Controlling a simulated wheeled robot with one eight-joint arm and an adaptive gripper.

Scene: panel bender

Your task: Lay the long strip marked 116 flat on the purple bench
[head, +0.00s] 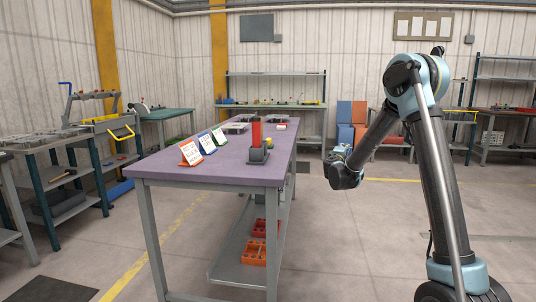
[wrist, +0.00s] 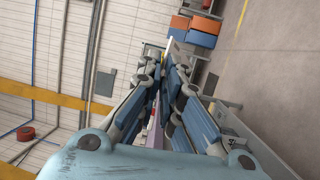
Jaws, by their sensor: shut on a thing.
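The purple bench (head: 215,174) stands left of centre in the head view, with a bare near end. My gripper (head: 341,153) is to the right of the bench, pointing away from the head camera, apart from the bench. In the wrist view my gripper (wrist: 165,62) has its fingers closed together on a thin thing. A narrow pale edge (wrist: 169,46) shows between the fingertips, seen almost end-on. It looks like the strip, but the number 116 cannot be read. The rest of it is hidden by the fingers, and the head view does not show it clearly.
Orange, blue and green signs (head: 206,143) stand along the bench's left side. A grey block with a red upright (head: 257,134) stands near its right edge. Trays lie farther back. Orange bins (head: 254,252) sit on the lower shelf. The floor right of the bench is clear.

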